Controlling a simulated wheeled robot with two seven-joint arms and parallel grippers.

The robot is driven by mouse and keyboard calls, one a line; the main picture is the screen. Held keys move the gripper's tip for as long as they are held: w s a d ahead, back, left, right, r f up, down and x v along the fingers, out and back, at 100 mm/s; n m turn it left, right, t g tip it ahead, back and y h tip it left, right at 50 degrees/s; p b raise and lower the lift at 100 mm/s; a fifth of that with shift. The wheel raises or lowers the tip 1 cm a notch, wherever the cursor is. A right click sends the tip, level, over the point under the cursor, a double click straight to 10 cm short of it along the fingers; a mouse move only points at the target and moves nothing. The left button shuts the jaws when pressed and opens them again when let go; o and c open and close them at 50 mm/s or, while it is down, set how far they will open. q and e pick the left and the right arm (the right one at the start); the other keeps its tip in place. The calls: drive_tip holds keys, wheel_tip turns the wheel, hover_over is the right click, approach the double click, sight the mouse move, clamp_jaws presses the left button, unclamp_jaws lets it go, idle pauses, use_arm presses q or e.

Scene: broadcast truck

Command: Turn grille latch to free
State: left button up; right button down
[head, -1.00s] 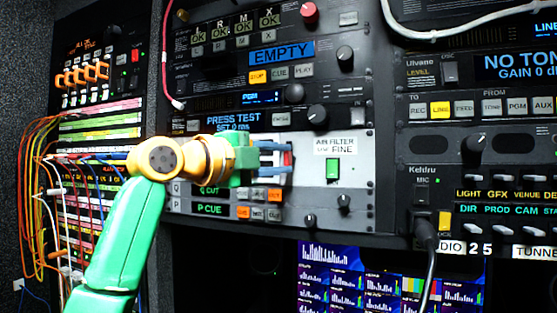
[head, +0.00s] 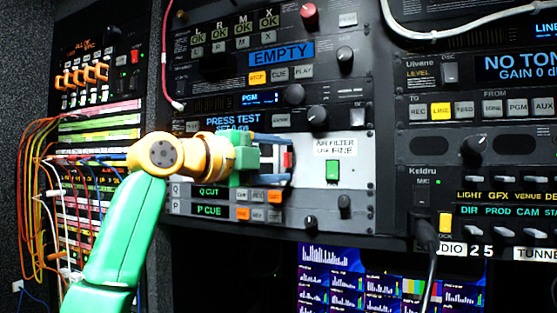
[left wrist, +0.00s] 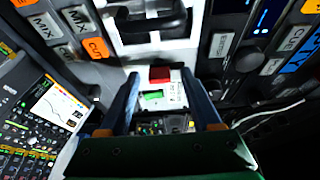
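The white air filter panel (head: 355,185) has a label reading AIR FILTER and FINE and a green square (head: 333,171). A small red piece (head: 287,160), which looks like the grille latch, shows at the panel's left part. My left gripper (head: 289,162) is open in front of it, its blue fingers above and below the red piece. In the left wrist view the red piece (left wrist: 160,74) lies between the spread fingertips, with a gap on each side. Whether the fingertips touch the panel I cannot tell. My right gripper is not in view.
Button rows (head: 258,205) lie just under the gripper. Patch cables (head: 35,180) hang at the left. A black cable (head: 431,270) hangs at the right.

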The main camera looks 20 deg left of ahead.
use_arm(q)
drive_tip(key=shift+s+a+f, duration=0.1)
drive_tip(key=shift+f, duration=0.05)
drive_tip(key=b+v, duration=0.3)
drive_tip(key=v, duration=0.4)
